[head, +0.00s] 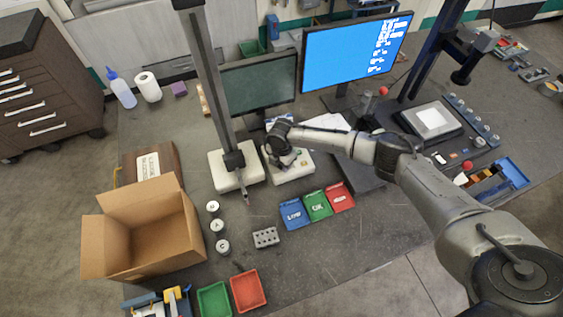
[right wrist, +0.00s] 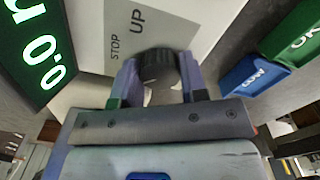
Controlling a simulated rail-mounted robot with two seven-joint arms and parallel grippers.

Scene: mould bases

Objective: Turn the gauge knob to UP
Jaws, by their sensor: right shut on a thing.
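The gauge knob (right wrist: 157,65) is a dark round knob on a pale panel (right wrist: 185,25) marked STOP and UP. My right gripper (right wrist: 158,85) is shut on it, one finger on each side. I cannot make out the knob's pointer or which mark it faces. In the head view my right gripper (head: 277,152) reaches down onto the white control box (head: 292,174) and hides the knob. The height gauge (head: 222,160), with a tall column and white base, stands just left of the box. My left gripper does not show.
A dark green screen (head: 258,85) stands behind the box, and a blue monitor (head: 352,55) behind to the right. Blue (head: 294,214), green (head: 318,206) and red (head: 340,197) labelled bins lie in front. An open cardboard box (head: 150,232) is at left.

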